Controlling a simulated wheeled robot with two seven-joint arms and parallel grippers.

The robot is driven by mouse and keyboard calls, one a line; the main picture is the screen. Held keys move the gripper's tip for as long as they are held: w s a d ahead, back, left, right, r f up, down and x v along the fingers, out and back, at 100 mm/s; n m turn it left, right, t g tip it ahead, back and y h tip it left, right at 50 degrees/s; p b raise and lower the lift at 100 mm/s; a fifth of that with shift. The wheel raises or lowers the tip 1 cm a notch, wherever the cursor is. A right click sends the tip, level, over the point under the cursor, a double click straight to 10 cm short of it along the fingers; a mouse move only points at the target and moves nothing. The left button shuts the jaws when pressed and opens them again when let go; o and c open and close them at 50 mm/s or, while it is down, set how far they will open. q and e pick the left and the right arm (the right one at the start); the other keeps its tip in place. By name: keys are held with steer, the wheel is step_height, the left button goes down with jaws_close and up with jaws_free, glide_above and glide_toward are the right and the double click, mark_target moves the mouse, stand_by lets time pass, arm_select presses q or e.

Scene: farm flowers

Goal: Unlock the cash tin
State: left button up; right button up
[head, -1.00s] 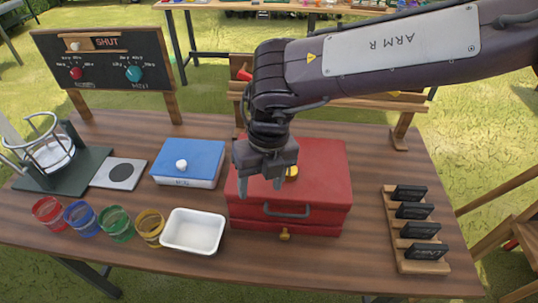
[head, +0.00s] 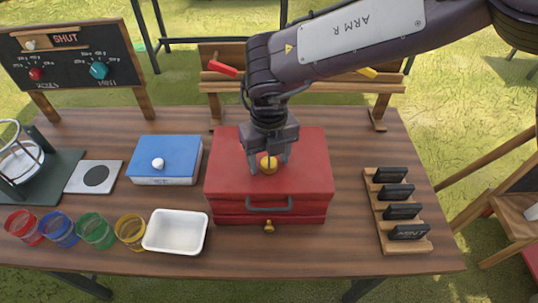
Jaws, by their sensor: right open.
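The cash tin (head: 308,187) is a red box with a grey front handle, standing on the wooden table. A round yellow-orange knob (head: 268,165) sits on its lid. A small brass piece (head: 269,226) shows at the front below the handle. My right gripper (head: 269,168) is over the lid, pointing down and open, with its fingers on either side of the knob. I cannot tell whether the fingers touch the knob. My left gripper is not in view.
A blue box with a white knob (head: 182,152), a white tray (head: 175,232) and several coloured glass jars (head: 96,232) stand to the left. A rack of black tags (head: 385,235) stands right. A chalkboard sign (head: 75,62) and a wooden rack (head: 222,88) stand behind.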

steer(key=shift+c, duration=0.4)
steer(key=c, duration=0.9)
steer(key=shift+m, duration=0.3)
steer(key=m, duration=0.4)
steer(key=shift+m, duration=0.3)
steer(key=m, duration=0.6)
steer(key=shift+b, duration=0.4)
steer(key=m, duration=0.3)
steer(key=shift+r+m+p, duration=0.1)
steer(key=shift+m+p, duration=1)
steer(key=shift+m, duration=0.7)
